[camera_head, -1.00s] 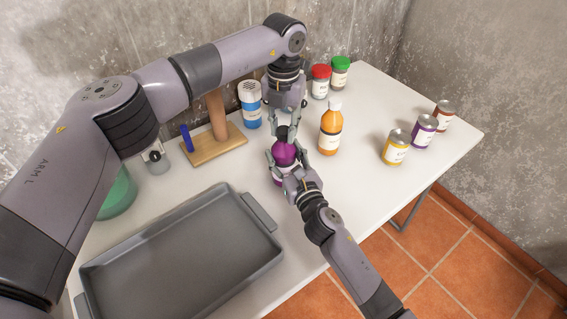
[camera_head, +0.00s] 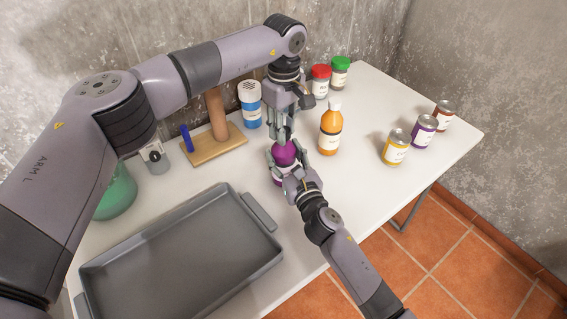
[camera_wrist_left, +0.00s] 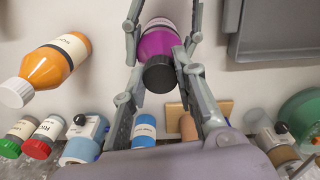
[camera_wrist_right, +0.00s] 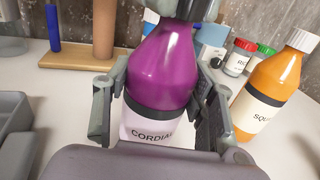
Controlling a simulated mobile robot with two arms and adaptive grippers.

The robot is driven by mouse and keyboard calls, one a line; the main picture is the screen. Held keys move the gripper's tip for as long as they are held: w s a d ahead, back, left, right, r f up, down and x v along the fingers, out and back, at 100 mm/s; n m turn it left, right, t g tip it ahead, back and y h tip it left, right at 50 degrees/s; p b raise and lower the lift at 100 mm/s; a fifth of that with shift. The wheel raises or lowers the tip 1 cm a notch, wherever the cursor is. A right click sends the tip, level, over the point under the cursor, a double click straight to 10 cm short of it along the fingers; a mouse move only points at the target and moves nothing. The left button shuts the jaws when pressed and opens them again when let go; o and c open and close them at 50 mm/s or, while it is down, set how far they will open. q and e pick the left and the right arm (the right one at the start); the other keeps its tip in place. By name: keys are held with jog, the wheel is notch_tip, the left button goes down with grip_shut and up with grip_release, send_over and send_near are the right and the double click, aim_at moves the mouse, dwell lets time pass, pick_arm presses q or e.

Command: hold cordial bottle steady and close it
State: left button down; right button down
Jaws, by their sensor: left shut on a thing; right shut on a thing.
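The cordial bottle (camera_head: 286,153) stands upright on the table, purple with a white label reading "CORDIAL" in the right wrist view (camera_wrist_right: 160,72). My right gripper (camera_head: 287,172) is shut around the bottle's body from the front; its fingers flank it in the right wrist view (camera_wrist_right: 160,105). My left gripper (camera_head: 285,138) comes down from above and is shut at the bottle's top. In the left wrist view the dark cap (camera_wrist_left: 159,75) sits between its fingers, at the bottle's neck. Whether the cap is fully seated cannot be told.
An orange squash bottle (camera_head: 330,130) stands close to the right. A blue-and-white shaker (camera_head: 250,106), a wooden stand (camera_head: 214,149) and red- and green-lidded jars are behind. Several cans stand at right. A grey tray (camera_head: 180,245) fills the front left.

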pick_arm(q)
jog(key=c, duration=1.2)
grip_release()
notch_tip(320, 180, up, 12)
pick_arm(e)
jog(key=c, duration=0.6)
grip_release()
